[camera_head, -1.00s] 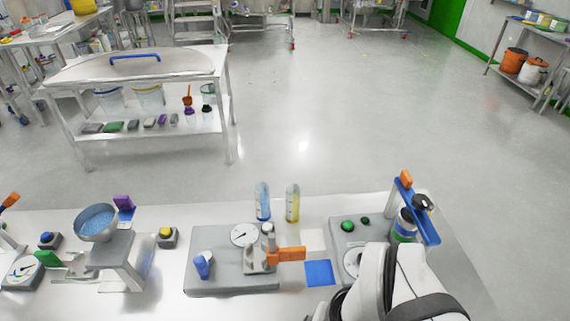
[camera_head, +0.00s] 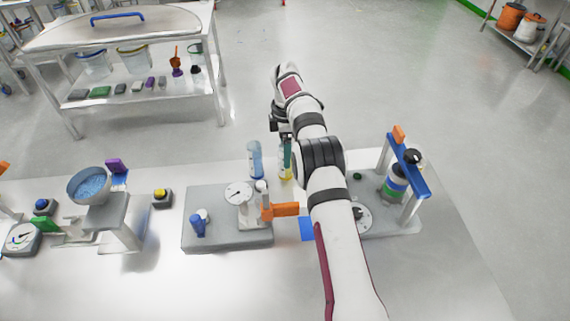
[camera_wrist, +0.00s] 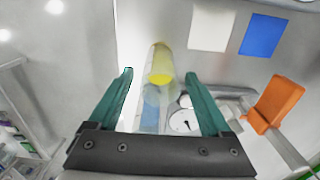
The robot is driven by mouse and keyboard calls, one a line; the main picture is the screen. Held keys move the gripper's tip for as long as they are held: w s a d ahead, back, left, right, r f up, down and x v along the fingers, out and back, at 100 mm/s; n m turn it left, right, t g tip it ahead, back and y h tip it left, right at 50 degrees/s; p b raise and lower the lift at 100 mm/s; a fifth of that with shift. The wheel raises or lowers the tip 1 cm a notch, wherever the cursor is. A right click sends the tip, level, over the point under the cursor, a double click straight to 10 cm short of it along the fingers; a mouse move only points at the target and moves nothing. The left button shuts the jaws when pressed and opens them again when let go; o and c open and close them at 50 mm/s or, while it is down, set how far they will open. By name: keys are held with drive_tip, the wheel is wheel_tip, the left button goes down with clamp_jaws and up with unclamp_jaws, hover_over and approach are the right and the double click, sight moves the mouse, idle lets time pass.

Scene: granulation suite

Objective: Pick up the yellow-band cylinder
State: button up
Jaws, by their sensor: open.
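The yellow-band cylinder (camera_head: 287,162) stands upright at the back edge of the bench, partly hidden by my arm and wrist in the head view. In the wrist view, the yellow-band cylinder (camera_wrist: 160,62) appears between and beyond my fingertips, its yellow part clear. My gripper (camera_wrist: 158,75) is open, with a green finger on each side of the cylinder's line; no contact shows. In the head view the fingers are mostly hidden or too small to tell. A blue-band cylinder (camera_head: 255,160) stands just left of the yellow one; it also shows in the wrist view (camera_wrist: 152,100).
A grey press with a dial and orange handle (camera_head: 287,209) stands in front of the cylinders. A blue square (camera_head: 306,229) lies beside it. A blue-framed station with a bottle (camera_head: 395,184) is at right; a bowl of blue granules (camera_head: 89,186) is at left.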

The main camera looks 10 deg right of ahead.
wheel_tip(320, 180, down, 5)
drive_tip(key=shift+f, duration=0.1)
clamp_jaws()
idle(0.3)
